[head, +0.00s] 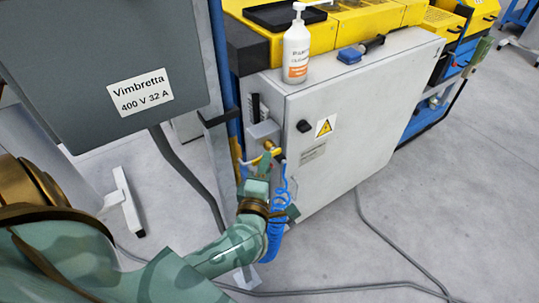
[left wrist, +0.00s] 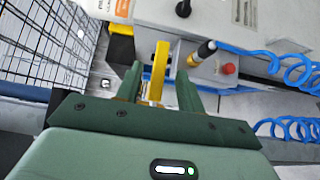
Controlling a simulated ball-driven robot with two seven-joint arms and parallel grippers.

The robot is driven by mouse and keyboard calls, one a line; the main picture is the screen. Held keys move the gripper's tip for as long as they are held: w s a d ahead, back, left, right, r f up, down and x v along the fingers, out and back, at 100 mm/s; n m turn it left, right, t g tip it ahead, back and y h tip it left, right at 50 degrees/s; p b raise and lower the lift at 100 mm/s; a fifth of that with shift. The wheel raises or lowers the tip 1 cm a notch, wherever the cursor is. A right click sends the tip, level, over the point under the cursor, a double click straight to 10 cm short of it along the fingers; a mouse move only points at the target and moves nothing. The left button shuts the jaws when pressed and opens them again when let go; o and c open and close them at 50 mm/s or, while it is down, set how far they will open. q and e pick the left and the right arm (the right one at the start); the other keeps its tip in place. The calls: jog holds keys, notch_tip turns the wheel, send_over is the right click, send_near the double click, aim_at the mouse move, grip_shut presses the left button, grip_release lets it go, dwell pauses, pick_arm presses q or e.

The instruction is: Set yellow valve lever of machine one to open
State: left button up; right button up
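The yellow valve lever (left wrist: 157,72) stands between the two green fingers of my left gripper (left wrist: 158,84) in the left wrist view. A gap shows on each side of it, so the gripper looks open around the lever and not clamped on it. In the head view my left gripper (head: 263,166) is at the side of the grey machine cabinet (head: 365,115), just below a small grey valve block (head: 263,133). The lever is mostly hidden there by the gripper. My right gripper is in neither view.
A blue coiled hose (head: 277,225) hangs beside my left wrist; it also shows in the left wrist view (left wrist: 295,75) near a red knob (left wrist: 229,69). A white pump bottle (head: 297,48) stands on the cabinet. The Vimbretta box (head: 60,75) is at left. Cables cross the floor.

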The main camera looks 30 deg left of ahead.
pick_arm(q)
jog(key=shift+x, duration=2.2)
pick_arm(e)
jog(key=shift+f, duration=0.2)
pick_arm(q)
grip_shut()
